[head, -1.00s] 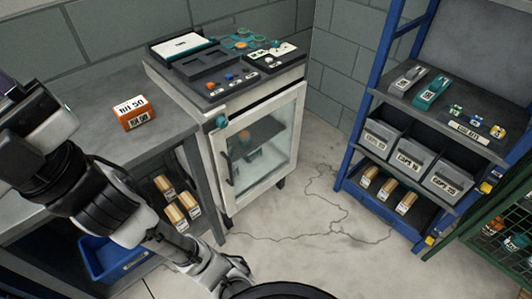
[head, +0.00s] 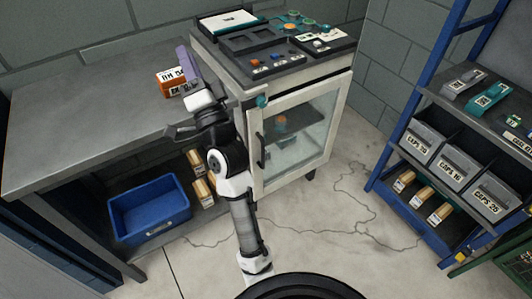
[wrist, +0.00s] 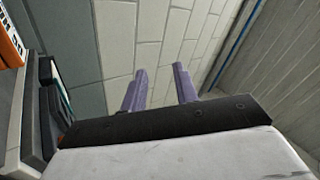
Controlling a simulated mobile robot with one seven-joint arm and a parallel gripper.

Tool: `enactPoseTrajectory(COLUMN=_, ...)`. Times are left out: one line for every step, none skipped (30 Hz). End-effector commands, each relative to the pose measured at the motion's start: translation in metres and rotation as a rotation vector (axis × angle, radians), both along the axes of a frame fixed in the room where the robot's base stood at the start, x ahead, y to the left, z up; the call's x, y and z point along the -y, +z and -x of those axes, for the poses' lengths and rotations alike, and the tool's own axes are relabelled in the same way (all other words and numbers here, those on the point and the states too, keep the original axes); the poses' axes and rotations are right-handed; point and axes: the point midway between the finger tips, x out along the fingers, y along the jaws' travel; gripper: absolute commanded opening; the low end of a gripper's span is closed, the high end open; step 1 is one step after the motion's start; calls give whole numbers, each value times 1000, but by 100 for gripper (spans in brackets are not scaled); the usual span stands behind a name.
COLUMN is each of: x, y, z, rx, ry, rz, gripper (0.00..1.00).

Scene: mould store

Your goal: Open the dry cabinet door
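The dry cabinet (head: 245,117) is a white unit with a glass-fronted door (head: 298,130), which looks shut. Its dark vertical handle (head: 260,150) is on the door's left side. A teal knob (head: 262,101) sits above the handle. My gripper (head: 185,62) is raised left of the cabinet's top, pointing up, with purple fingers. It is away from the handle and touches nothing that I can see. In the wrist view the two fingers of my gripper (wrist: 160,84) stand apart with nothing between them, against a block wall.
A grey workbench (head: 90,110) stands left of the cabinet, with an orange labelled box (head: 170,82) near my gripper. A blue bin (head: 150,215) is below. A blue shelf rack (head: 400,120) with grey bins stands at right. Cracked floor in front of the cabinet is clear.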

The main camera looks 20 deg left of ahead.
Motion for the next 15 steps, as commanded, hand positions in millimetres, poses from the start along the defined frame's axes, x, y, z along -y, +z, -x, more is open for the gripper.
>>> enactPoseTrajectory(x=13, y=-61, z=-33, rx=-212, ry=70, rz=-31, gripper=30)
enactPoseTrajectory(x=21, y=-92, z=-47, rx=-336, ry=117, rz=-64, gripper=30)
enactPoseTrajectory(x=34, y=-134, z=-64, rx=-503, ry=175, rz=-121, gripper=30)
enactPoseTrajectory(x=45, y=-165, z=-73, rx=-626, ry=216, rz=-172, gripper=30)
enactPoseTrajectory(x=57, y=-196, z=-81, rx=-747, ry=252, rz=-231, gripper=30)
enactPoseTrajectory(x=74, y=-235, z=-88, rx=-900, ry=300, rz=-317, gripper=30)
enactPoseTrajectory(x=86, y=-263, z=-90, rx=-1008, ry=331, rz=-386, gripper=30)
enactPoseTrajectory(x=99, y=-289, z=-91, rx=-1108, ry=360, rz=-458, gripper=30)
enactPoseTrajectory(x=115, y=-320, z=-90, rx=-1227, ry=395, rz=-554, gripper=30)
enactPoseTrajectory(x=127, y=-340, z=-88, rx=-1305, ry=419, rz=-625, gripper=30)
enactPoseTrajectory(x=137, y=-358, z=-86, rx=-1374, ry=441, rz=-694, gripper=30)
enactPoseTrajectory(x=149, y=-377, z=-82, rx=-1448, ry=466, rz=-776, gripper=30)
enactPoseTrajectory(x=156, y=-389, z=-79, rx=-1494, ry=483, rz=-829, gripper=30)
enactPoseTrajectory(x=163, y=-399, z=-76, rx=-1531, ry=497, rz=-876, gripper=30)
enactPoseTrajectory(x=169, y=-408, z=-73, rx=-1567, ry=514, rz=-927, gripper=30)
